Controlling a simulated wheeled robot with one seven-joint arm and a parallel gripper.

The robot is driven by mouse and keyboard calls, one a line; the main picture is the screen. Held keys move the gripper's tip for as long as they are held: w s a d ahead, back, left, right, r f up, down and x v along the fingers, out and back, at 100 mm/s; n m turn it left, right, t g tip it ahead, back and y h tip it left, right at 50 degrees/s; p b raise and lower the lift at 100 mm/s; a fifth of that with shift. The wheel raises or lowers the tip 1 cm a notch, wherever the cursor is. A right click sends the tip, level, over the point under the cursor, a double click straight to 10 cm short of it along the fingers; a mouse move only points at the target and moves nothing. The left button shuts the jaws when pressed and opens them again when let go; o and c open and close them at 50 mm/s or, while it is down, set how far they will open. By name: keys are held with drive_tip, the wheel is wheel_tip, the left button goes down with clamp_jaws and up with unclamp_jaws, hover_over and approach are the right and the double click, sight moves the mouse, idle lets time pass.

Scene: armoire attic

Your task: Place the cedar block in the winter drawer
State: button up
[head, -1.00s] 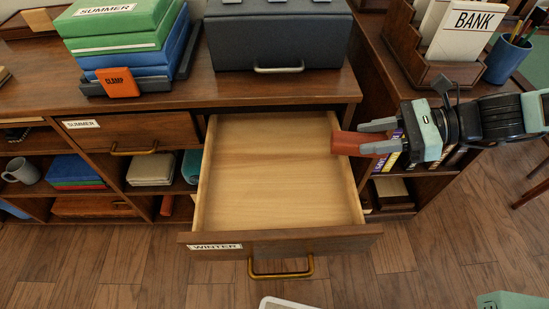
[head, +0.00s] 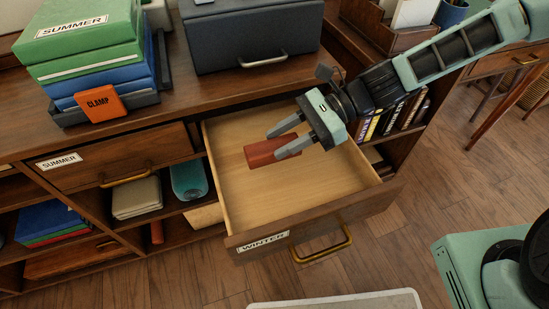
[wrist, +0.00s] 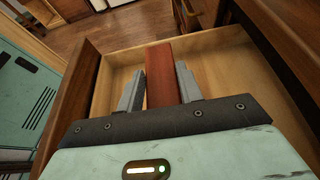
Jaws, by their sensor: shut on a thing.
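The cedar block is a reddish-brown bar (head: 262,153), held between the fingers of my gripper (head: 281,142). In the wrist view the block (wrist: 162,65) lies between the two grey fingers and sticks out beyond their tips. The winter drawer (head: 240,243) is pulled open, with a pale wood inside that looks empty. My gripper and the block are over the inside of the drawer. The block appears above the drawer floor, but its exact height is hard to tell. The drawer also shows below the block in the wrist view (wrist: 115,68).
A shut drawer labelled SUMMER (head: 105,160) is left of the open one. Books (head: 400,112) stand on the shelf to the right.

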wheel_tip(320, 180, down, 7)
drive_tip(key=shift+r+b, duration=0.1)
drive_tip(key=shift+b, duration=0.85)
drive_tip(key=o, duration=1)
drive_tip(key=shift+d+r, duration=0.1)
drive_tip(key=shift+r, duration=0.05)
drive_tip(key=p+v, duration=0.3)
drive_tip(key=v, duration=0.8)
drive_tip(key=shift+w+d+r, duration=0.1)
drive_tip(key=shift+d+r, duration=0.05)
drive_tip(key=shift+d, duration=0.2)
drive_tip(key=shift+d, duration=0.1)
